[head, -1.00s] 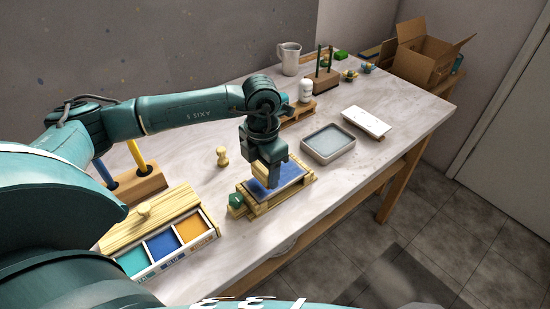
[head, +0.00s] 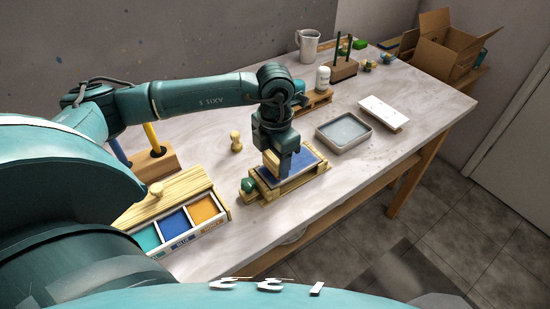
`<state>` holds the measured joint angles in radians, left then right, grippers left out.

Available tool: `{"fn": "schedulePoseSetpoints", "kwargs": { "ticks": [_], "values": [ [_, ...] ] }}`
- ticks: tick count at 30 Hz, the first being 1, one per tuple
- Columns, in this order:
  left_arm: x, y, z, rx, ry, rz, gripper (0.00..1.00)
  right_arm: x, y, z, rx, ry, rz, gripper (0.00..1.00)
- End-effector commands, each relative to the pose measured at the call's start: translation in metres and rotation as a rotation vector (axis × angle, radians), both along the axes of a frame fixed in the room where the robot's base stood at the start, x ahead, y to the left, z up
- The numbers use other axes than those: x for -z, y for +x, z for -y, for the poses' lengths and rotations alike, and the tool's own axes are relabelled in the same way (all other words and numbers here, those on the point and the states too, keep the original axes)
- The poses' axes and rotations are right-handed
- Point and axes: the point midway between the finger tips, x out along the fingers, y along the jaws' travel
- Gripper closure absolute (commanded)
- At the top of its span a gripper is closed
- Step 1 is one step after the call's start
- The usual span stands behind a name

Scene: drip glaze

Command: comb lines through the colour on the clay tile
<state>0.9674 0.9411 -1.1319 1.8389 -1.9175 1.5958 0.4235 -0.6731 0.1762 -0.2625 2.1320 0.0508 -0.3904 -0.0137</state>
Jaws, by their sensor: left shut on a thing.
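The clay tile (head: 308,160) has a blue coloured face and sits in a pale wooden frame (head: 291,188) on the table. My left gripper (head: 281,170) is right above the tile's left part, pointing down. It is shut on a light wooden piece (head: 270,161), probably the comb, whose lower edge is at or just over the blue. The gripper hides part of the tile, so I cannot see whether the piece touches it or whether lines are there. My right gripper is not in view.
A wooden box (head: 186,222) with teal, blue and orange compartments stands at front left. A wooden knob-shaped piece (head: 236,141) is behind the tile. A grey tray (head: 344,133) and white slab (head: 384,112) lie to the right. A white bottle (head: 322,79) and jug (head: 307,46) stand behind.

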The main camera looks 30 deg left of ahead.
Motion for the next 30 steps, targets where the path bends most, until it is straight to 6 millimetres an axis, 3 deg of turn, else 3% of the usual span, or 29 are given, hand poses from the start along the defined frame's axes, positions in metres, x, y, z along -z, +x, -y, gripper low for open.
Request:
{"fn": "schedulePoseSetpoints", "kwargs": {
  "ticks": [30],
  "values": [
    [0.0045, 0.0016, 0.0010, 0.000, 0.000, 0.000, 0.69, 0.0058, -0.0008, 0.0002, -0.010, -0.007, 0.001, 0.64]
  ]
}}
